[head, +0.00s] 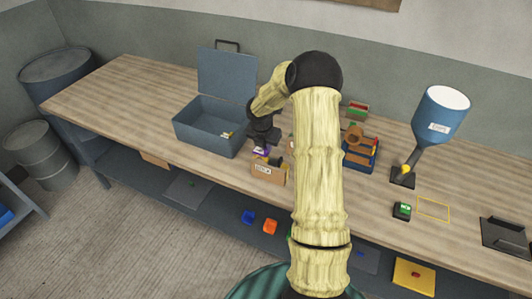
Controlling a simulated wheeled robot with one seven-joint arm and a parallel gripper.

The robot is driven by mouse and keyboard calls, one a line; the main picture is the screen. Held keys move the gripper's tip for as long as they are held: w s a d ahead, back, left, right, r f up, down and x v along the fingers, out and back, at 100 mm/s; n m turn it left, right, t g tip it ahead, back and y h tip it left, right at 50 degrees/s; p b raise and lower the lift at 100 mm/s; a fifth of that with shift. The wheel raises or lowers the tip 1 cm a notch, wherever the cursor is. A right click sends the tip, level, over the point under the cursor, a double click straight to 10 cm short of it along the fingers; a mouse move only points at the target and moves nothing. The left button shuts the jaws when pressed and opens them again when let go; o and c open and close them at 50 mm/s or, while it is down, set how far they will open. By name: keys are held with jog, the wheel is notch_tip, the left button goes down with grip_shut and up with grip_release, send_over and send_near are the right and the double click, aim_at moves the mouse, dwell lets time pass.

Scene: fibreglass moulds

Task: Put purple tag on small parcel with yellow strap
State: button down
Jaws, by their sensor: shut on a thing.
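My gripper (262,146) points down over the bench and is shut on a small purple tag (261,150). Directly below it stands a small brown parcel (268,174) with a white label on its front. A bit of yellow shows at the parcel's top edge, close under the tag; it is too small to tell whether it is a strap. I cannot tell whether the tag touches the parcel. My arm hides the bench just right of the parcel.
A blue-grey case (207,135) with its lid raised stands left of the gripper, a small yellow-white item inside. A blue crate (361,158) with brown things, a blue hopper (440,112), a small green-lit device (402,211) and a black tray (506,236) stand right. The bench's left end is clear.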

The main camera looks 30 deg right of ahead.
aim_at(266, 150)
jog(key=shift+f, duration=0.1)
notch_tip(266, 150, down, 3)
jog(key=shift+a+f+p, duration=0.1)
jog(key=shift+p, duration=0.2)
jog(key=shift+w+f, duration=0.15)
jog(key=shift+a+f, duration=0.1)
jog(key=shift+f, duration=0.05)
jog(key=c, duration=1.7)
grip_release()
jog(key=shift+o, duration=0.9)
jog(key=shift+s+d, duration=0.2)
jog(key=shift+d, duration=0.05)
